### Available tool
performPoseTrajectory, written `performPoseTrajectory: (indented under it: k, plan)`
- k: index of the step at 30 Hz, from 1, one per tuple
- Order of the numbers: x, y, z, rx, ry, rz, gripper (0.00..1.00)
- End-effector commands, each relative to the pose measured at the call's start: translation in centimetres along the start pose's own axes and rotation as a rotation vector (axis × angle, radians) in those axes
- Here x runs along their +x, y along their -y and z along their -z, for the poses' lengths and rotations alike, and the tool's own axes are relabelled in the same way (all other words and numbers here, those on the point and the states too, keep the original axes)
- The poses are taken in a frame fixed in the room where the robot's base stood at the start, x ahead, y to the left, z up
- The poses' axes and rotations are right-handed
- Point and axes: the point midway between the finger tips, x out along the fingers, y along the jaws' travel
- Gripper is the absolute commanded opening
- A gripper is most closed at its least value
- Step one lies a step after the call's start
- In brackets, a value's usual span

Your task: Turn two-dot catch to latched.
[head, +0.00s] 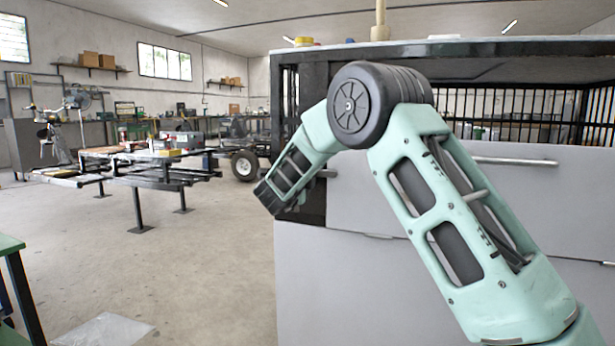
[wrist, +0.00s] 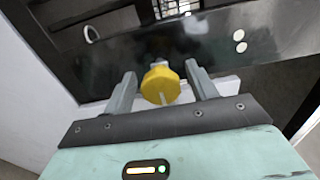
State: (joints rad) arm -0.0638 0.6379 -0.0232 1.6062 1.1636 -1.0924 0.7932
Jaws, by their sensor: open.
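In the wrist view a yellow round knob (wrist: 161,85) with a pale line on its face stands out from a black panel (wrist: 130,55). Two white dots (wrist: 239,41) mark the panel to the right of the knob; a white ring-shaped mark or fitting (wrist: 91,34) is at the upper left. My gripper (wrist: 161,79) is open, with one finger on each side of the knob. A gap shows on both sides, so the fingers do not seem to press on it. In the head view my arm hides the catch, and the fingertips cannot be made out.
A large grey cabinet (head: 345,285) with a black barred upper part (head: 530,105) fills the right, with a horizontal handle bar (head: 515,161). Low work stands (head: 135,175) and a wheeled frame (head: 243,166) are further back. The floor (head: 210,255) left of the cabinet is mostly clear.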

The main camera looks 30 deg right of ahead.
Motion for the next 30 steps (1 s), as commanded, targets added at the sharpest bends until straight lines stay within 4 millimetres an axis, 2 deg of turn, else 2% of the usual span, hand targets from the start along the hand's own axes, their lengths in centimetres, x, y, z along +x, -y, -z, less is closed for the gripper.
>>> performPoseTrajectory:
  k: [5,21,25,30]
  plan:
    - [-1.9,0.2,-0.1,-0.001,0.003,-0.002,0.57]
    - [-13.9,0.2,-0.1,-0.001,0.006,-0.002,0.57]
    - [-15.9,0.1,-0.1,0.000,0.004,-0.001,0.57]
    - [-17.2,0.0,-0.1,0.000,0.002,-0.002,0.57]
